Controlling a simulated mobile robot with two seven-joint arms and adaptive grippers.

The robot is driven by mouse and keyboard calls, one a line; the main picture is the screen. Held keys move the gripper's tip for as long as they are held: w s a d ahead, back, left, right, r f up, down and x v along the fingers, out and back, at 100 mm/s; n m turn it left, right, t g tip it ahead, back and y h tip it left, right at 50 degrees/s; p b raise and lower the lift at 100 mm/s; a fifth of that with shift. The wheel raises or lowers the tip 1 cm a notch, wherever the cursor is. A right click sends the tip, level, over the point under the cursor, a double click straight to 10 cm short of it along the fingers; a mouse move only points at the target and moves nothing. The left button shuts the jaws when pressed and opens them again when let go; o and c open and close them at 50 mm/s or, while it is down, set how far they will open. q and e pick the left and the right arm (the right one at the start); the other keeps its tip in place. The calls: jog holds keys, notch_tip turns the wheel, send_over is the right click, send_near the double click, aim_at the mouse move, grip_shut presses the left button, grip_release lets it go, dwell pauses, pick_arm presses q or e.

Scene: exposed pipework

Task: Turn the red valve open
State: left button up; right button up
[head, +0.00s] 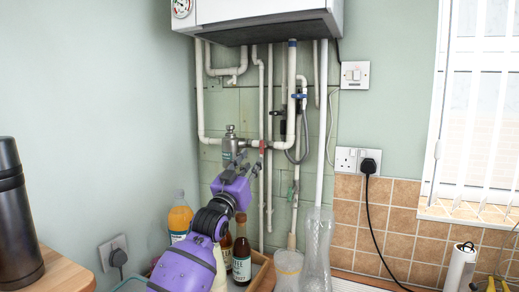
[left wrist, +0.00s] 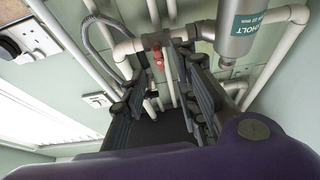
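The red valve (head: 262,146) is a small red handle on the pipework below the boiler, just right of a silver cylinder filter (head: 230,143). My left gripper (head: 250,160) is just below and left of it in the head view. In the left wrist view the red valve (left wrist: 157,58) shows between the two dark fingertips of my left gripper (left wrist: 163,62), near their far ends. The fingers are apart, with a gap around the handle; I cannot tell whether either touches it. The silver filter also shows in the left wrist view (left wrist: 238,28). My right gripper is not in view.
White pipes (head: 291,95) run down the wall around the valve, with a grey hose (head: 303,140) to the right. The boiler (head: 262,20) hangs above. Bottles, including a dark one (head: 241,255) and an orange one (head: 180,218), stand below near my left arm.

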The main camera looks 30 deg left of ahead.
aim_at(261, 148)
pick_arm(q)
jog(key=x, duration=0.7)
jog(key=shift+w+d+r, duration=0.1)
jog(key=shift+r, duration=0.25)
grip_shut()
